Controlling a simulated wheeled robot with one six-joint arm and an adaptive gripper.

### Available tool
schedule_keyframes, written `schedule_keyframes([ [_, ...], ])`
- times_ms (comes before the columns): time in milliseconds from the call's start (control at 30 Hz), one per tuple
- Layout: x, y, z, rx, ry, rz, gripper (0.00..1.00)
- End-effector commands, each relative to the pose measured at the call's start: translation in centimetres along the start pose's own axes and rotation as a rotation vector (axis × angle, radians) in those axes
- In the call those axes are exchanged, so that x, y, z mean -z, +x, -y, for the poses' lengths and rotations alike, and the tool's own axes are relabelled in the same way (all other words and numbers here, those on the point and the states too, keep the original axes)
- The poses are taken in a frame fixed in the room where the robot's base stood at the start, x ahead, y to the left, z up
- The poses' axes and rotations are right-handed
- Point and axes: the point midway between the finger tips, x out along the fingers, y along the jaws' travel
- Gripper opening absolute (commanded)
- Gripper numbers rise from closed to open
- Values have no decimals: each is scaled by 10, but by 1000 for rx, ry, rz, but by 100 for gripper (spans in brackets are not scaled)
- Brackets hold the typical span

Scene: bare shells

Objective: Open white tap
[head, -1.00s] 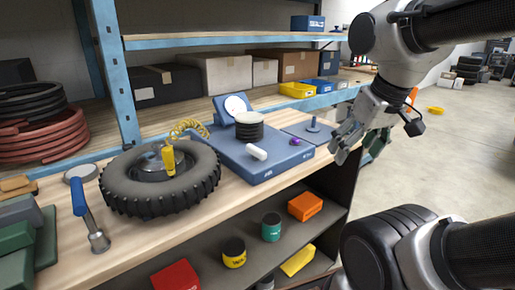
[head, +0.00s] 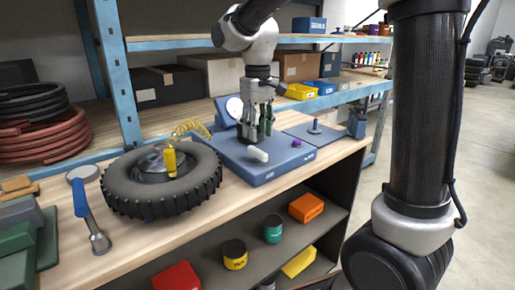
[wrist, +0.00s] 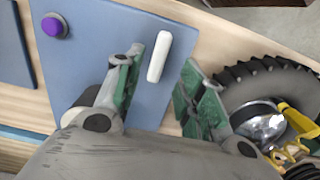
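The white tap (head: 258,155) is a short white lever on top of the blue base unit (head: 275,172), near its front edge. In the wrist view the white tap (wrist: 158,56) lies between and just beyond the green-padded fingers. My gripper (head: 256,138) points down over the base unit, just behind the tap in the head view. In the wrist view my gripper (wrist: 160,82) has its fingers spread apart, with nothing held. I cannot tell its exact height above the tap.
A purple knob (head: 296,143) sits right of the tap. A black tyre (head: 161,178) with a yellow-handled tool lies left of the base unit. A white gauge (head: 234,108) stands behind. A blue peg (head: 315,125) stands on a plate at right.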

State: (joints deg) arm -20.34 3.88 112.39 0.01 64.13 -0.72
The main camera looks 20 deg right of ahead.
Motion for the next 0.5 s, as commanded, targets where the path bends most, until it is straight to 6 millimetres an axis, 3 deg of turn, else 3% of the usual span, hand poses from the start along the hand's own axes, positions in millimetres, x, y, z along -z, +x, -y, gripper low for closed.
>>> schedule_keyframes([
  [33,7,-11,-1,0,0,-18,39],
  [100,7,-14,-1,0,-1,-15,39],
  [500,4,48,-2,0,-2,-4,39],
])
